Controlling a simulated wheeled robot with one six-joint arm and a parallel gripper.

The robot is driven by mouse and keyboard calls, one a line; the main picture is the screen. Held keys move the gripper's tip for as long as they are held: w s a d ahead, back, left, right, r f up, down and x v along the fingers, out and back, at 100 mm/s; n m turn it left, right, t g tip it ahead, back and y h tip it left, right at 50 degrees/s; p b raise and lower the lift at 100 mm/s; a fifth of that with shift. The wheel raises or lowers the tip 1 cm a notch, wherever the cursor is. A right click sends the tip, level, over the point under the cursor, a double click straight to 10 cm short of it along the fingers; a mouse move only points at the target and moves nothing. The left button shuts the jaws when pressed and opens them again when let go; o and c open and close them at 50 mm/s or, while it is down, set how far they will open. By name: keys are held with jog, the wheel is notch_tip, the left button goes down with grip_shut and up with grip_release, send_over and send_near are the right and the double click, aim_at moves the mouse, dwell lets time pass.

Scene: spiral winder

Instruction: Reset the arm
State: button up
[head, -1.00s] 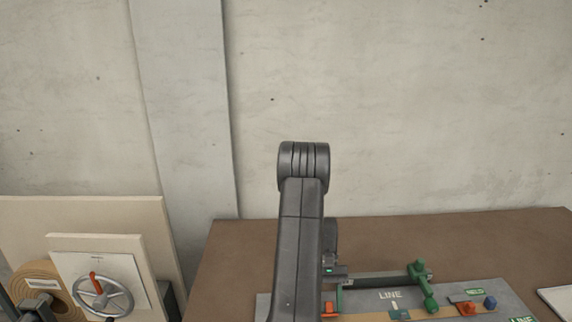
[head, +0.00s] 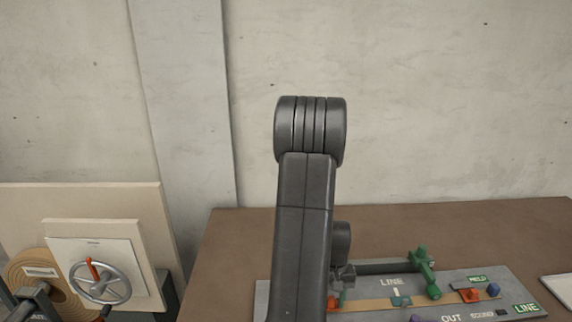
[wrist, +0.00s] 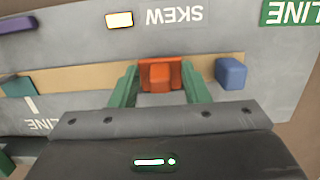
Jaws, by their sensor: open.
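My arm (head: 305,220) stands upright in the middle of the head view and hides most of my gripper there. In the wrist view my gripper (wrist: 159,82) has two green fingers, set apart. An orange block (wrist: 160,74) on the panel shows between them; I cannot tell whether they touch it. In the head view an orange piece (head: 334,300) shows just right of my arm, low down.
A grey panel (head: 360,290) with a tan strip lies on the brown table (head: 500,230). A green fixture (head: 422,258) stands on it. A blue block (wrist: 231,74) is right of my fingers. A handwheel (head: 100,283) on a board is at left. The table behind is clear.

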jog(key=shift+s+f+t+b, duration=0.35)
jog(key=shift+t+b, duration=0.2)
jog(key=shift+t, duration=0.15)
notch_tip(320, 180, up, 11)
jog(key=shift+w, duration=0.1)
